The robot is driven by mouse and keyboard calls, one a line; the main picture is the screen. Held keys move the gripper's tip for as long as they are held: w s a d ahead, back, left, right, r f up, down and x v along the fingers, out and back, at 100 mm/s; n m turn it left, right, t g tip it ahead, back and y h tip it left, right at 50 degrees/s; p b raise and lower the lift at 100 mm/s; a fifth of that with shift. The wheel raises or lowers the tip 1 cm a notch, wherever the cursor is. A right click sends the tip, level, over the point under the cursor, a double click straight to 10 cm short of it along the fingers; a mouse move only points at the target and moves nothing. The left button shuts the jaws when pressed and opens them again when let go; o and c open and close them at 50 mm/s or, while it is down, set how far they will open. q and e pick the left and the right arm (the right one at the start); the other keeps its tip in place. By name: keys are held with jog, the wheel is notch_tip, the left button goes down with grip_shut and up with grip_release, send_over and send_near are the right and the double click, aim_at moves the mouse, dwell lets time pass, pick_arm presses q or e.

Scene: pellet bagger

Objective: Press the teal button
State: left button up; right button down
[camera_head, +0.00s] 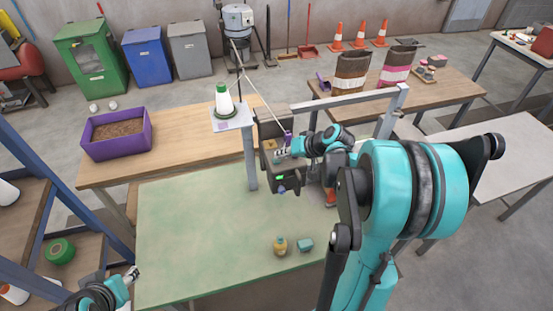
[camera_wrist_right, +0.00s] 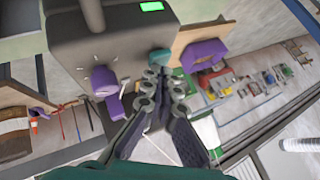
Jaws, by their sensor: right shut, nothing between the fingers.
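The bagging machine (camera_head: 282,186) is a dark grey box on the green table, with a small lit green display. In the right wrist view its panel (camera_wrist_right: 85,38) fills the upper left. The teal button (camera_wrist_right: 159,56) sticks out at the panel's lower right. My right gripper (camera_wrist_right: 160,76) is shut and empty, its fingertips right at the button and overlapping its lower edge; I cannot tell whether they touch. In the head view my right gripper (camera_head: 282,153) is at the machine, and the button cannot be made out. My left gripper (camera_head: 131,275) is low at the left, away from the machine.
A purple knob (camera_wrist_right: 104,82) sits left of the button, and a purple part (camera_wrist_right: 204,55) is to its right. A metal frame (camera_head: 348,98) and a thread-cone stand (camera_head: 249,158) rise beside the machine.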

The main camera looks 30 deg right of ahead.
aim_at(281, 164)
jog(key=shift+r, duration=0.55)
notch_tip(281, 164, up, 6)
jog(key=p, duration=0.4)
jog(key=shift+p, duration=0.35)
jog(key=s+a+f+n+h+b, duration=0.1)
jog(key=s+a+f+b, duration=0.4)
jog(key=f+b, duration=0.3)
jog(key=s+a+f+n+g+h+b, duration=0.1)
jog(key=s+a+f+n+b, duration=0.1)
jog(key=s+a+f+b, duration=0.4)
jog(key=s+a+f+n+h+b, duration=0.1)
jog(key=s+a+f+b, duration=0.4)
jog(key=f+b, duration=0.6)
jog(key=s+b, duration=0.2)
jog(key=shift+a+n+b, duration=0.3)
jog(key=shift+a+b, duration=0.05)
jog(key=shift+a, duration=0.05)
